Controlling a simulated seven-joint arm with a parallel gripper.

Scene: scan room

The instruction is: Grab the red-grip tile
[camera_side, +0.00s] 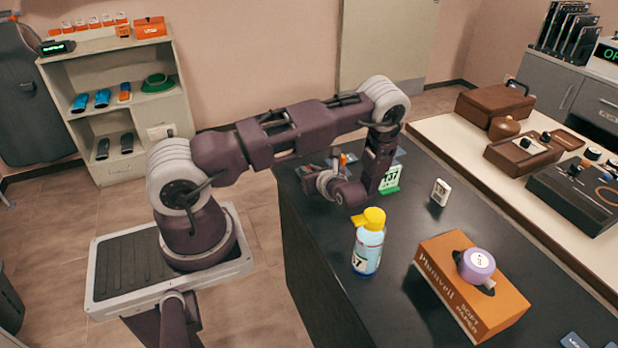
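My gripper (325,180) is low over the far end of the dark table, at the end of my bent arm. Its fingers are small and partly covered by my wrist, so I cannot tell whether they are open or shut. Close behind it is a small cluster of flat grey-blue pieces with a small orange-red part (343,159). This may be the red-grip tile, but my arm covers much of the cluster and its shape is unclear. I cannot tell whether my gripper touches it.
On the dark table (400,315) stand a white card marked 137 on a green base (391,180), a small white block (440,192), a yellow-topped spray bottle (368,245) and an orange box (470,285) bearing a purple roll (477,265). Cases crowd the right counter.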

